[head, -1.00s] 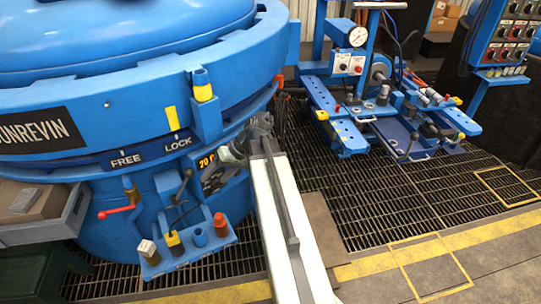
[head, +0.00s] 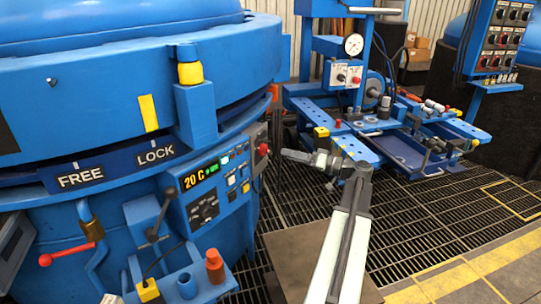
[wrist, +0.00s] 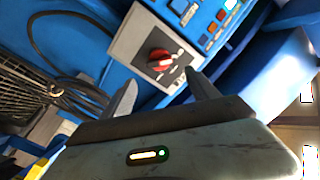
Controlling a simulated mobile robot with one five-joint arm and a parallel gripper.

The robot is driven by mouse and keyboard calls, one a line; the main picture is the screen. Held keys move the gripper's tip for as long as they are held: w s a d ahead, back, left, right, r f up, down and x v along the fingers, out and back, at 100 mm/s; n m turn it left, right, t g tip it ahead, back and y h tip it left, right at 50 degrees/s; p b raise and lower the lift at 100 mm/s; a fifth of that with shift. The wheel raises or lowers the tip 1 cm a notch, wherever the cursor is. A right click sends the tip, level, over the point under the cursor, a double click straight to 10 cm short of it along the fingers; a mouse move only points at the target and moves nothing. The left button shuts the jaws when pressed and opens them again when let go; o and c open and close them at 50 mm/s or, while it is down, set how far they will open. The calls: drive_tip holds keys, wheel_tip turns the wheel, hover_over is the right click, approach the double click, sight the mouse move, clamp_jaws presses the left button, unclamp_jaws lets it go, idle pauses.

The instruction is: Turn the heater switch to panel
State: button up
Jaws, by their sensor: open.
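The red rotary knob (head: 263,149) is on a grey box (head: 256,160) at the right end of the furnace's blue control panel (head: 213,190). In the wrist view the red knob (wrist: 160,59) sits on the grey plate, with printed marks too small to read. My gripper (head: 286,155) is to the right of the box in the head view, pointing left. In the wrist view my gripper (wrist: 160,82) is open and empty. The knob appears between and beyond its fingertips, with no contact visible.
The panel has a "20 C" display (head: 201,176), a black dial (head: 204,210) and a lever (head: 161,215). Below is a blue shelf (head: 215,287) with an orange-red capped item (head: 215,266). A blue bench machine (head: 360,145) stands right, above open grating.

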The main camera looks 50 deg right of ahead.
sight(270, 151)
drive_tip(key=x, duration=0.7)
drive_tip(key=shift+f, duration=0.1)
drive_tip(key=c, duration=1.4)
